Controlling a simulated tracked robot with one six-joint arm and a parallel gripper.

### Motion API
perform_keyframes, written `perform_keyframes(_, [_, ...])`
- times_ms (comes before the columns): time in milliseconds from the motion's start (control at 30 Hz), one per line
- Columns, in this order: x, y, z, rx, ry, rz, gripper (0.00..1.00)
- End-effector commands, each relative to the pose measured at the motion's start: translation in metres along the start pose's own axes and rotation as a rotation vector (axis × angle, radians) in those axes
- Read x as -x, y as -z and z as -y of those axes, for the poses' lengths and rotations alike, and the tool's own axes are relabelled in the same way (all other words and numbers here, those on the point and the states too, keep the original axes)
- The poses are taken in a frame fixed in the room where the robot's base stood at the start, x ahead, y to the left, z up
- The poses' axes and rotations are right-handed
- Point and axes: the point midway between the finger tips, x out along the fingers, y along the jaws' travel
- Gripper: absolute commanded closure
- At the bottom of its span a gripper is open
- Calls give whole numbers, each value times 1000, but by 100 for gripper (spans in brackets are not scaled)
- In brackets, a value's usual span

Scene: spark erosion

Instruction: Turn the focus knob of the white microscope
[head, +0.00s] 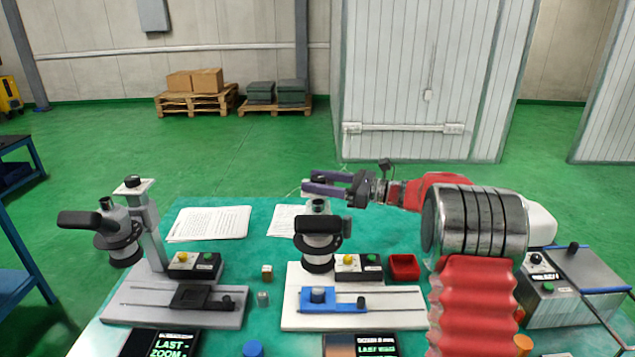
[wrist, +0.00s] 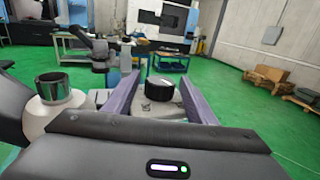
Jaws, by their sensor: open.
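The white microscope (head: 293,309) stands mid-table in the head view, with a white base, a black-ringed head and a blue stage part. Its black focus knob (wrist: 163,93), marked with a pale line on top, sits on the column top in the wrist view. My gripper (head: 316,183) is open and reaches in from the right, level with the column top. In the wrist view its two purple fingers (wrist: 160,79) lie either side of the knob, with a visible gap on each side. In the head view the fingers largely cover the knob.
A grey microscope (head: 113,306) stands at the left. The white microscope's eyepiece (wrist: 52,88) rises left of my fingers in the wrist view. A red tray (head: 404,267), small blocks and paper sheets (head: 210,223) lie on the table. A metal box (head: 556,306) stands at the right.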

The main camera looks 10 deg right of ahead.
Motion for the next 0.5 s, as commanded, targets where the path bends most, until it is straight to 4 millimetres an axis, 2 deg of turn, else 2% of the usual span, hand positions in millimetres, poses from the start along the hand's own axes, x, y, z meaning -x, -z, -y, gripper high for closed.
perform_keyframes(233, [0, 0, 0, 0, 0, 0, 49])
perform_keyframes(500, [0, 0, 0, 0, 1, 0, 68])
